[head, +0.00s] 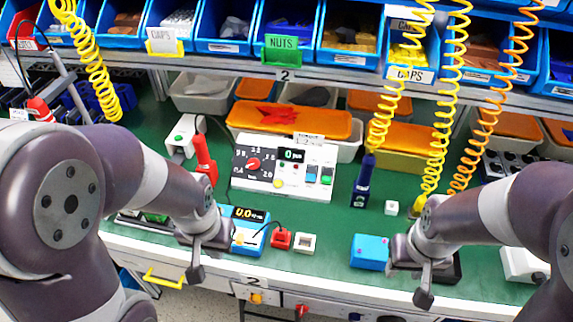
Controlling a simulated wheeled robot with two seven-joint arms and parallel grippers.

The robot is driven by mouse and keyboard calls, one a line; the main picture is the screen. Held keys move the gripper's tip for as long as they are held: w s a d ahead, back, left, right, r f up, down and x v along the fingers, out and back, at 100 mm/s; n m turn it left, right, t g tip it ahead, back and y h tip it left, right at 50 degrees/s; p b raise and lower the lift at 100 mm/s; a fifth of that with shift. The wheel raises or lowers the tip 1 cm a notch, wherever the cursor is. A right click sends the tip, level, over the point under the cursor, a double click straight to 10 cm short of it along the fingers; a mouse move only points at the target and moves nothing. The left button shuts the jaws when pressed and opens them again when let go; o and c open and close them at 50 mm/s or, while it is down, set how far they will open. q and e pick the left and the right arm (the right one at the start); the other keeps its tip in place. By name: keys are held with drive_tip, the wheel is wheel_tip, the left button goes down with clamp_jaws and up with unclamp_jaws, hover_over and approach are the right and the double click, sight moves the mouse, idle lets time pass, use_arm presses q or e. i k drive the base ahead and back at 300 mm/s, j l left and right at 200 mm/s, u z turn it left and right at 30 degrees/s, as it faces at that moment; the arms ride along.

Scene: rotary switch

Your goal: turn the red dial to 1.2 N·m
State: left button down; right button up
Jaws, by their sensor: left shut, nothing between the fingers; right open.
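The red dial (253,164) sits on a black panel with small white numbers, on the left part of a white instrument box (312,157). Its pointer is too small to read. A blue unit (247,216) with a yellow-digit display stands in front of that box, near the table's front edge. My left gripper (201,241) is shut and empty, low beside the blue unit's left side, apart from the dial; my wrist hides part of it. My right gripper (404,252) is open by the light-blue block (370,251) at the front right, its fingers mostly hidden.
A red-handled tool (205,157) stands left of the instrument box. A dark blue screwdriver (363,181) hangs on a yellow coil to its right. Orange-lidded bins (290,119) line the back. Small red (281,238) and white (305,242) blocks lie in front. Green mat between is clear.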

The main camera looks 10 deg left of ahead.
sight(253, 164)
drive_tip(key=i+j+z, duration=0.25)
drive_tip(key=j, duration=0.15)
drive_tip(key=j+z, duration=0.2)
drive_tip(key=j, duration=0.2)
drive_tip(key=j+z, duration=0.25)
drive_tip(key=j, duration=0.15)
